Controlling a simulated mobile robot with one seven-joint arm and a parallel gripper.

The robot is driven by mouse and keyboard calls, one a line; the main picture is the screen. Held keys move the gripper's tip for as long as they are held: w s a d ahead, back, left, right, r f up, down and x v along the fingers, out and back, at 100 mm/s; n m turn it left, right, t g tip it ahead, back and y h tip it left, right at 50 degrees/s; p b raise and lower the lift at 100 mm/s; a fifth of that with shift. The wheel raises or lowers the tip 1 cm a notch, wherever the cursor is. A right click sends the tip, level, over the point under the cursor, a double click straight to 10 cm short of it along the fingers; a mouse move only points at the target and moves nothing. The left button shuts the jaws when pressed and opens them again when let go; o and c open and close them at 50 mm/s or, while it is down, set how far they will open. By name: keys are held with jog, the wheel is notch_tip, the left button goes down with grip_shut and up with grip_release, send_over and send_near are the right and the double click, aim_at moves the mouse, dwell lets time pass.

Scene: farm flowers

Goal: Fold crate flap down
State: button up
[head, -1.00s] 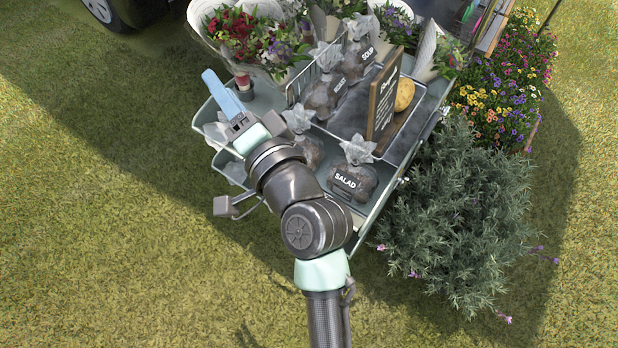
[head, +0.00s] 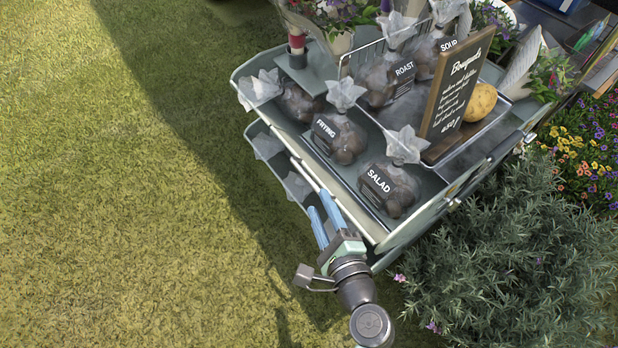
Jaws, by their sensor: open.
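A pale green crate or tray stand (head: 236,75) holds clear bags of potatoes in the head view. I cannot clearly tell which panel is its flap. A pale green side panel (head: 432,222) with small metal fittings (head: 453,204) runs along its right front side. A lower trough (head: 256,129) with bags shows along its left front side. My gripper (head: 318,203) is at the near left edge of the stand, with two blue fingers apart and nothing between them. The fingers point up and left beside the lower trough. Whether they touch it cannot be told.
Bags labelled FRYING (head: 345,140), SALAD (head: 388,190) and ROAST (head: 385,82) sit on the stand. A chalkboard sign (head: 458,85) and a yellow potato (head: 480,103) stand behind. A bushy grey-green plant (head: 500,245) crowds the right. Open grass (head: 120,220) lies left.

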aim_at(309, 182)
jog(key=b+x, duration=0.2)
jog(key=x, duration=0.7)
jog(key=shift+w+a+f+b, duration=0.1)
jog(key=shift+w+f+b, duration=0.1)
jog(key=shift+b, duration=0.1)
grip_shut()
dwell(0.9)
